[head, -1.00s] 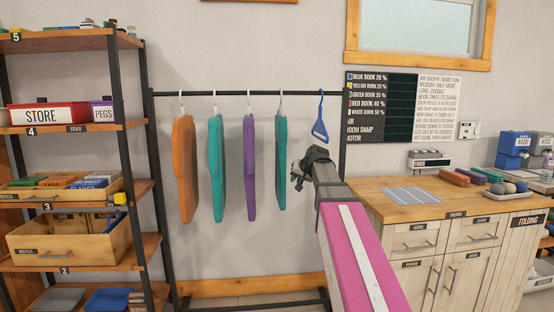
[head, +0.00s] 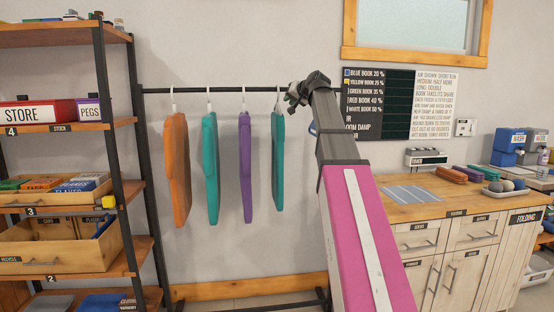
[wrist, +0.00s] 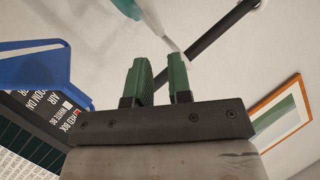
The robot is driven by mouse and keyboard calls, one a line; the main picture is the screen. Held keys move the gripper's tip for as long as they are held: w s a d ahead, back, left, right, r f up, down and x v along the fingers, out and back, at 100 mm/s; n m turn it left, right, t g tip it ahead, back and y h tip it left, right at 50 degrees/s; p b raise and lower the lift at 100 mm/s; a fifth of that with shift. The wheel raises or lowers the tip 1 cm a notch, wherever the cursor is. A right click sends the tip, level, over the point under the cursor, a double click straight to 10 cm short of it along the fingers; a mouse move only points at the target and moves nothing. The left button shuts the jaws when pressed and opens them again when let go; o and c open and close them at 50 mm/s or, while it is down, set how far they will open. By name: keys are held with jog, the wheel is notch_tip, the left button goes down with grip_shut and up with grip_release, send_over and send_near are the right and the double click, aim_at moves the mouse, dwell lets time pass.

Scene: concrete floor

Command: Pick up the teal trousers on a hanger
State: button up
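Two teal garments on white hangers hang from the dark rail (head: 230,90). One (head: 210,165) is between the orange and purple garments. The other (head: 278,162) is the rightmost garment; I cannot tell from shape alone which is trousers. My gripper (head: 291,97) is at rail height, beside the right teal garment's hanger (head: 278,100). In the wrist view, my gripper's green fingers (wrist: 161,62) are apart with nothing between them. A white hanger part (wrist: 163,28) and a bit of teal (wrist: 128,8) show just beyond the fingertips.
An orange garment (head: 177,170) and a purple one (head: 245,160) share the rail. An empty blue hanger (wrist: 35,65) is close on the left in the wrist view. Shelves (head: 125,150) stand left; a wooden counter (head: 400,212) stands right.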

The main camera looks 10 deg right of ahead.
jog(key=x, duration=0.9)
jog(key=shift+s+d+f, duration=0.1)
jog(key=shift+f, duration=0.05)
grip_shut()
dwell(1.2)
